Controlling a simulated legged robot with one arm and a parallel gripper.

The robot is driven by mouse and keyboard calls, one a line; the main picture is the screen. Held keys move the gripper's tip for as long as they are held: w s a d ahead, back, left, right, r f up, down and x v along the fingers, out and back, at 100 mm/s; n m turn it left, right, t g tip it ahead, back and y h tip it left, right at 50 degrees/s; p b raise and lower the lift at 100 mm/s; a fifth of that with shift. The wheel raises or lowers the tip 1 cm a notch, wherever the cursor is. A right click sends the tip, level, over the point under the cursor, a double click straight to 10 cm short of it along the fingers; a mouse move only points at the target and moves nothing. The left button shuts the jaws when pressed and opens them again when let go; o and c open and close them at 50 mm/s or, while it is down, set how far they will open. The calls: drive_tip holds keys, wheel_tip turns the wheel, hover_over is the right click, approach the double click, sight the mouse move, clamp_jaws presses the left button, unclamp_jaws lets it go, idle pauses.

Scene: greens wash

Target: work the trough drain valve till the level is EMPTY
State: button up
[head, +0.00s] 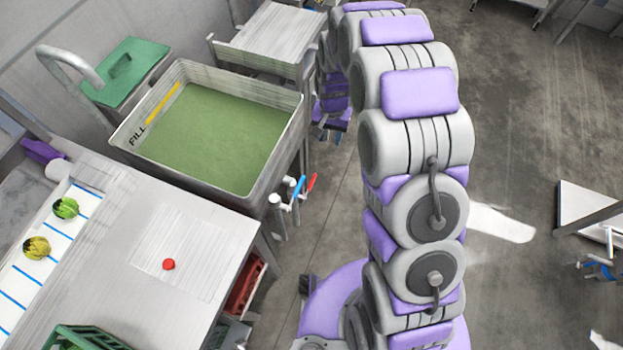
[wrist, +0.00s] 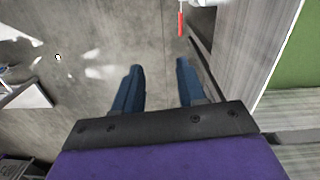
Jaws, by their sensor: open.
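The trough (head: 205,188) is a pale metal basin at the upper left in the head view, with green inside (head: 215,140) and a yellow strip beside the word FILL on its inner wall. I cannot read the exact level. The red handle shows at the top of the wrist view (wrist: 180,24), beyond my fingertips. My gripper (wrist: 159,68) is open and empty, apart from the handles; it also shows in the head view (head: 330,128).
A worktable (head: 118,262) with a red button (head: 168,264), leafy heads (head: 65,208) and a green crate (head: 88,338) stands at the lower left. A red bin (head: 245,285) sits below it. Open floor (head: 510,130) lies to the right.

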drive_tip(key=m, duration=0.1)
approach(312, 180)
drive_tip(key=shift+t, duration=0.3)
drive_tip(key=f+b, duration=0.1)
drive_tip(key=f, duration=0.2)
drive_tip(key=f+b, duration=0.2)
drive_tip(key=f, duration=0.1)
drive_tip(key=f+b, duration=0.2)
drive_tip(key=shift+s+d+f, duration=0.2)
drive_tip(key=shift+s+f, duration=0.1)
drive_tip(key=shift+f, duration=0.1)
clamp_jaws()
